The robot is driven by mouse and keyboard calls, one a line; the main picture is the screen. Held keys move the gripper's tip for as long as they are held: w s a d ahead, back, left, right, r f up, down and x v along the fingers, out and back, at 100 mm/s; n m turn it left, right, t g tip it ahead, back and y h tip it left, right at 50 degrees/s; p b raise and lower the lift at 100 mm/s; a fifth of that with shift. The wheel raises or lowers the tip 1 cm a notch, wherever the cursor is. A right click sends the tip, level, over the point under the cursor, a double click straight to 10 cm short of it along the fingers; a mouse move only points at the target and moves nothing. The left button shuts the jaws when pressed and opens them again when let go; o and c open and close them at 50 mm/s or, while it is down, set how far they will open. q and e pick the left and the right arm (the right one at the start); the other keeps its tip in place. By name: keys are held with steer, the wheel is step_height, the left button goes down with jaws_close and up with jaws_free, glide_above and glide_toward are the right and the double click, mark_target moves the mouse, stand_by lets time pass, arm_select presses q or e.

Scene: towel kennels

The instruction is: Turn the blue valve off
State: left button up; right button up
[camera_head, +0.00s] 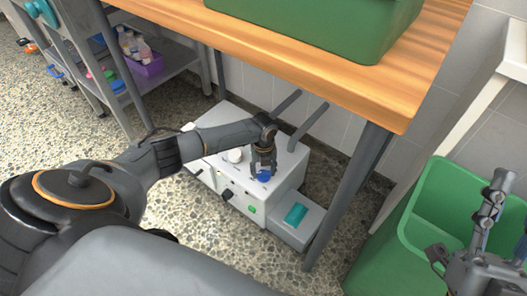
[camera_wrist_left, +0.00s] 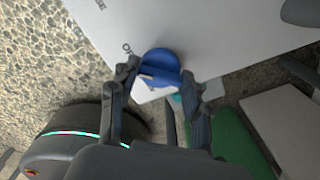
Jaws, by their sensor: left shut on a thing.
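The blue valve (camera_head: 264,176) is a round knob on top of the white box-shaped unit (camera_head: 225,185) under the table. My left gripper (camera_head: 263,165) reaches down to it and is shut on it. In the left wrist view the blue valve (camera_wrist_left: 160,63) shows between the two fingers (camera_wrist_left: 158,88), with a white part on its near side and printed letters on the white surface beside it. Part of the valve is hidden by the fingers. My right gripper (camera_head: 466,222) is at the lower right, its fingers apart and empty, over a green bin.
A green bin (camera_head: 395,240) is farther right. Shelves (camera_head: 165,72) stand left.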

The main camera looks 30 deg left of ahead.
mark_target(263, 173)
arm_select(q)
steer(key=shift+s+d+f+m, duration=0.1)
steer(key=shift+m, duration=0.3)
steer(key=o, duration=1.2)
steer(key=shift+c, duration=0.2)
steer(key=shift+r, duration=0.2)
step_height(263, 173, up, 12)
steer(key=shift+f, duration=0.15)
